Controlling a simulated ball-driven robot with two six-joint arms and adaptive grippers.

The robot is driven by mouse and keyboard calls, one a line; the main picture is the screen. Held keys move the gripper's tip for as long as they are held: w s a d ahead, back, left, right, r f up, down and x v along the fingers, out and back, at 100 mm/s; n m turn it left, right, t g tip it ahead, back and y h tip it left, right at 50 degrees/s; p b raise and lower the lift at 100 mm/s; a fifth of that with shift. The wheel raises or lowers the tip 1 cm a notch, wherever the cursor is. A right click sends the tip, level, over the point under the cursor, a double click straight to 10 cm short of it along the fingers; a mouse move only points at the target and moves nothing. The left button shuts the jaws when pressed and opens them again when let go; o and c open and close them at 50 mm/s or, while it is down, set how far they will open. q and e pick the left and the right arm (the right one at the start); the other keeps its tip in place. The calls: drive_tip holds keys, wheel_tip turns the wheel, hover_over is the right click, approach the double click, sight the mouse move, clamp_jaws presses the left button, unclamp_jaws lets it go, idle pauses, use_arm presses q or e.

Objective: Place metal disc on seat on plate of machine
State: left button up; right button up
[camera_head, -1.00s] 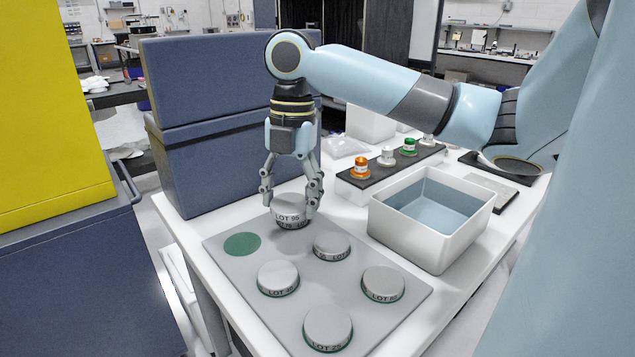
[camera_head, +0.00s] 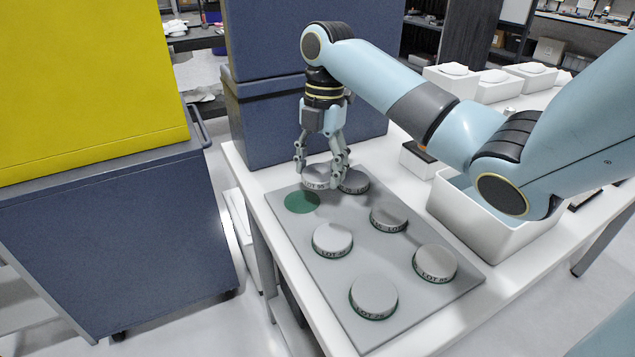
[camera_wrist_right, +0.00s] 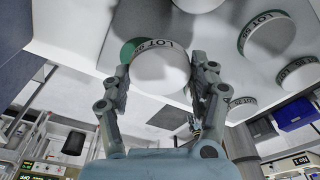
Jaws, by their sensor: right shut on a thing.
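My right gripper (camera_head: 320,172) is shut on a metal disc (camera_head: 315,180), silver with a dark-lettered LOT band. It holds the disc slightly above the far left part of the grey plate (camera_head: 385,256). The round green seat (camera_head: 302,203) is empty and shows just in front and left of the held disc. In the right wrist view the held disc (camera_wrist_right: 160,72) sits between both fingers and partly covers the green seat (camera_wrist_right: 131,48). Several similar discs rest on the plate, the closest (camera_head: 353,182) just right of the held one. My left gripper is not in view.
A white bin (camera_head: 470,220) stands on the white table right of the plate, partly behind my right arm. A blue-grey machine housing (camera_head: 262,120) rises behind the plate. A yellow-topped blue cabinet (camera_head: 110,240) stands left across a gap.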

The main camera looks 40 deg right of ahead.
sight(316, 196)
drive_tip(key=shift+w+f, duration=0.2)
drive_tip(key=shift+w, duration=0.15)
drive_tip(key=shift+f, duration=2.05)
drive_tip(key=shift+f, duration=0.1)
drive_tip(key=o, duration=1.2)
drive_tip(key=shift+o, duration=0.2)
